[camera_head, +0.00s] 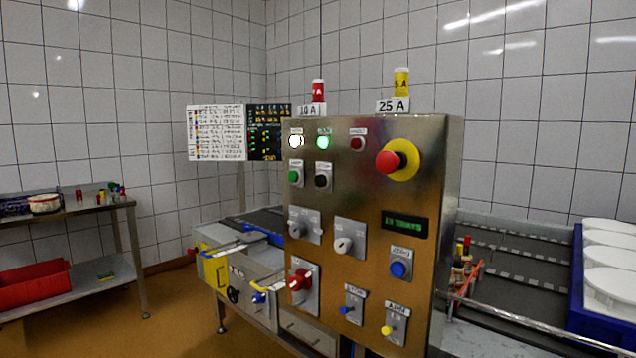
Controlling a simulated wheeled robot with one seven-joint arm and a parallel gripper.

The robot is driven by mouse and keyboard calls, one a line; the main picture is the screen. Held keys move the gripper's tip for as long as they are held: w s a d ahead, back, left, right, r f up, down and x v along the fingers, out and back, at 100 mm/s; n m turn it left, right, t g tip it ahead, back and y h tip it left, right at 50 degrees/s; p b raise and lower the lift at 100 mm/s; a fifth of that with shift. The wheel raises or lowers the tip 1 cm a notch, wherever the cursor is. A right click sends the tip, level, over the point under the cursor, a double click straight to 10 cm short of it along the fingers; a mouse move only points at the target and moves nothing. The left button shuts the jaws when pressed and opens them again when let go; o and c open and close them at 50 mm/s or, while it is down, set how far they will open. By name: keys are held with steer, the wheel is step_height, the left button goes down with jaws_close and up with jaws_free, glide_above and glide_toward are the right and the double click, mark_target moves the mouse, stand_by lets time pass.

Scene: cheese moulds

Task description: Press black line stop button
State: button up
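A brushed metal control panel (360,180) stands upright in the middle of the head view. The black button (322,181) sits on a light plate in its upper left part, under a small label too blurred to read. A green button (294,177) is just left of it. Above them are a lit white lamp (296,141), a lit green lamp (323,142) and a dark red lamp or button (357,143). A large red mushroom button (390,161) on a yellow ring is at the upper right. My gripper is not in view.
Lower on the panel are selector knobs (343,245), a red rotary switch (300,280) and a blue button (398,269). A conveyor (520,262) with a blue crate (577,310) of white moulds is at right. A steel table (95,205) stands left. Floor between is clear.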

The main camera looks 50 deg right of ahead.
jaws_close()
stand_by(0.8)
